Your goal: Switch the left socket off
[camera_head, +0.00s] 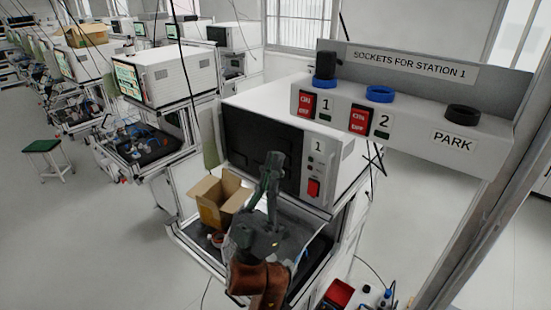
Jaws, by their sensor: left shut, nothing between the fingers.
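The left socket, marked 1, is on the white socket box (420,128) on the upper right. Its red switch (306,104) is marked ON and OFF. I cannot tell which way it is pressed. A small green indicator (325,118) sits beside it. A black plug (325,66) stands upright on top of the box above this switch. My left gripper (271,160) is shut and empty. It is in front of the dark screen of the station 1 device, below and to the left of the switch, and apart from it. My right gripper does not show.
Socket 2 has its own red switch (361,119) and a blue ring (379,94). A black ring (462,115) marks PARK. The white device (324,144) stands below the box. An open cardboard box (219,200) and a metal post (490,200) stand nearby.

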